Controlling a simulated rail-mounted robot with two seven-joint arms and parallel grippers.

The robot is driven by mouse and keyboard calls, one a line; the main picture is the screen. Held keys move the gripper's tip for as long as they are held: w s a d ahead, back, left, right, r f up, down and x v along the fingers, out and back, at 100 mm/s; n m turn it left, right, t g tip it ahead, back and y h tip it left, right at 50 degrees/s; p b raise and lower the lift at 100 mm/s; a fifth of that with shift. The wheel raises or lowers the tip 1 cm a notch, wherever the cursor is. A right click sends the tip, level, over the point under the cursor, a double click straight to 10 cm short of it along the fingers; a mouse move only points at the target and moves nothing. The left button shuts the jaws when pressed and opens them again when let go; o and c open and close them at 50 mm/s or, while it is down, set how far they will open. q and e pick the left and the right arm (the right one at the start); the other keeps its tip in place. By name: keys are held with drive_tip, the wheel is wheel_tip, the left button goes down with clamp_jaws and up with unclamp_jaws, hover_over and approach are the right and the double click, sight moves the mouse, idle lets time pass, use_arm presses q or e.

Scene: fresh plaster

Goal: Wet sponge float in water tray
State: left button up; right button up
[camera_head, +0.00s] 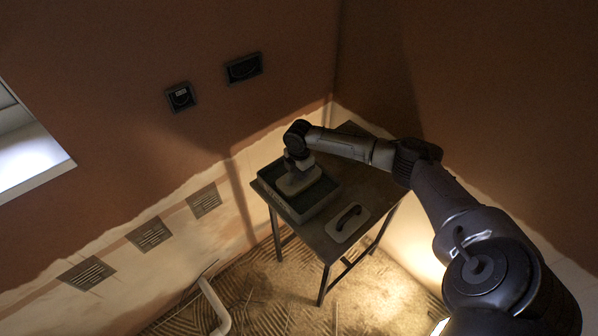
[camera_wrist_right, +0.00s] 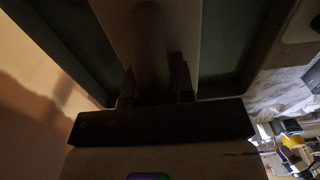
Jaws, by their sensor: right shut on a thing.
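The sponge float (camera_head: 298,184) is a pale flat board inside the dark water tray (camera_head: 301,217) on the table. My right gripper (camera_head: 298,162) is above it, and the arm hides part of the float. In the right wrist view, my right gripper (camera_wrist_right: 154,88) is shut on the float's rounded handle (camera_wrist_right: 150,42), one finger on each side. The float's pale board (camera_wrist_right: 112,22) lies between dark tray areas. I cannot tell how deep the float sits or whether it touches water. My left gripper is not in view.
A second float (camera_head: 341,231) with a dark handle lies on the small metal table (camera_head: 322,244) beside the tray. The brown plastered walls meet in a corner behind the table. A bent pale pipe (camera_head: 215,306) is on the floor at the left.

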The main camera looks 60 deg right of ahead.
idle(0.5)
drive_tip(key=shift+f+p, duration=0.15)
drive_tip(key=shift+p, duration=0.15)
idle(0.5)
idle(0.4)
drive_tip(key=shift+r+p, duration=0.45)
drive_tip(key=shift+p, duration=0.05)
wheel_tip(320, 180, up, 6)
drive_tip(key=p, duration=0.6)
drive_tip(key=shift+r, duration=0.2)
